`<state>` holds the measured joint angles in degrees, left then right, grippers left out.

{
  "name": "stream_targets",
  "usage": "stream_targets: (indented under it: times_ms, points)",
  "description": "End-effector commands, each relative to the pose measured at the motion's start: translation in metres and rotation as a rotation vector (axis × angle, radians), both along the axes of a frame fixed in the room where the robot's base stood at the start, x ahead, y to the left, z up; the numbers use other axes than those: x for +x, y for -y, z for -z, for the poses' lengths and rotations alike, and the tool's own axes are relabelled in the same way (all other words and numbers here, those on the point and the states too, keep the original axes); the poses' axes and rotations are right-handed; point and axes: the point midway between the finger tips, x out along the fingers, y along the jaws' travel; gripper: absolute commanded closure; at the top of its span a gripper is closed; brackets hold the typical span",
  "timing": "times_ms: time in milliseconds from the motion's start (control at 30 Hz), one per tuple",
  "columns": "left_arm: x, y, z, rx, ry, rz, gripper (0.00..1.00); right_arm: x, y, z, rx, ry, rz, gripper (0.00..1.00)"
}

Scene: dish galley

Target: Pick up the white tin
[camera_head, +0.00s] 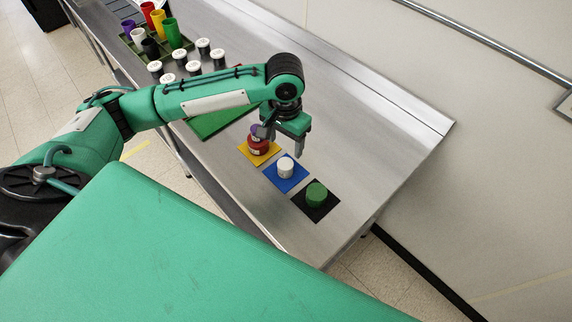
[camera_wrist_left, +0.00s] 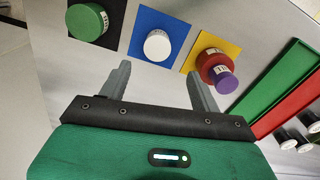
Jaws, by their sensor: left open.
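The white tin (camera_head: 285,168) stands upright on a blue mat (camera_head: 291,187) on the steel counter. It also shows in the left wrist view (camera_wrist_left: 157,45), beyond and between the fingers. My left gripper (camera_head: 284,146) is open, with nothing between its fingers. It hangs above the counter, a little to the back of the white tin and apart from it. In the left wrist view the open fingers (camera_wrist_left: 161,82) point toward the mats. My right gripper is in neither view.
A green tin (camera_head: 316,194) stands on a black mat (camera_head: 328,211). A red tin (camera_head: 257,147) with a purple one on it stands on a yellow mat (camera_head: 268,158). A green tray (camera_head: 213,124), several white-lidded jars (camera_head: 203,46) and coloured cups (camera_head: 173,33) are farther back. The counter's right side is clear.

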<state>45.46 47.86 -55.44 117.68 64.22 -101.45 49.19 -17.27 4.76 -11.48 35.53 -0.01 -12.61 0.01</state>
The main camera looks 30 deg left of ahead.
Motion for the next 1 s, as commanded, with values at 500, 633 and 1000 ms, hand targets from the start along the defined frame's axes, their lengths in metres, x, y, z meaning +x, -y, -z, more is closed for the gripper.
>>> stream_targets:
  times_ms: [500, 633, 1000]
  points:
    - [-0.007, 0.003, 0.059, 0.001, -0.003, 0.001, 0.36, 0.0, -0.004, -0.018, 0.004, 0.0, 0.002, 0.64]
    - [-0.008, 0.004, 0.079, 0.002, -0.001, 0.0, 0.36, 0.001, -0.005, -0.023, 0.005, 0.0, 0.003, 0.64]
    - [-0.008, 0.004, 0.092, 0.001, 0.002, 0.002, 0.38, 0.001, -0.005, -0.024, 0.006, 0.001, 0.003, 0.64]
